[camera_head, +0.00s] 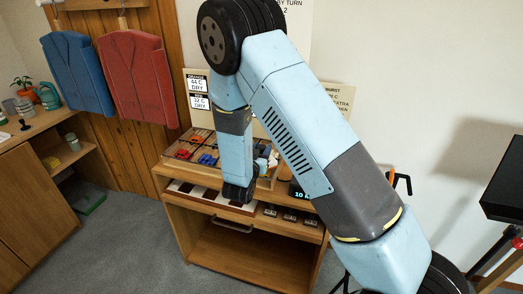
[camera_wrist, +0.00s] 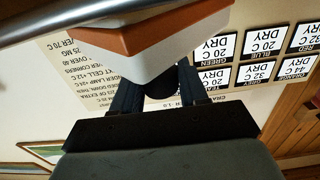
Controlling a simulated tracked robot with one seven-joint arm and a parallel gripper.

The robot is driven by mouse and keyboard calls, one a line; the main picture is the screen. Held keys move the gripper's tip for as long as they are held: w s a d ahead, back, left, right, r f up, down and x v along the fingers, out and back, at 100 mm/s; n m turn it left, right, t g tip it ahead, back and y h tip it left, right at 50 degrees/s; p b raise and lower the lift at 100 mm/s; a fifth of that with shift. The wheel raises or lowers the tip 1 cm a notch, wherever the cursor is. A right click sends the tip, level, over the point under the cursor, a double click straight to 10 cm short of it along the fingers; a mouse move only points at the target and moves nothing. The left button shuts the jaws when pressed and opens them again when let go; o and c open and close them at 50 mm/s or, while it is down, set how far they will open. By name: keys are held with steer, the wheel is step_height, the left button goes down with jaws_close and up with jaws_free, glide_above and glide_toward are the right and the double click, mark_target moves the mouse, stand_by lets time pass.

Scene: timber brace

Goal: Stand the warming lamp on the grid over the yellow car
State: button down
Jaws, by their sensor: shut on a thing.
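My gripper (camera_wrist: 158,88) is shut on a dark rounded part between its two fingers. Just beyond it is a white and orange body, which looks like the warming lamp (camera_wrist: 150,45). In the head view my arm hides the lamp and the fingers. A shallow wooden tray (camera_head: 176,158) with thin bars across it sits on the wooden cabinet and holds small red and blue cars (camera_head: 207,159). I cannot pick out the yellow car for certain. My arm covers part of the tray's right side.
The wooden cabinet (camera_head: 190,220) stands against the wall, with an open lower shelf. Temperature labels (camera_head: 197,90) hang above it; they show upside down in the wrist view. A dark display (camera_head: 299,193) is right of the tray. Blue and red jackets (camera_head: 138,80) hang at left.

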steer(key=c, duration=0.6)
jaws_free()
steer(key=shift+s, duration=0.1)
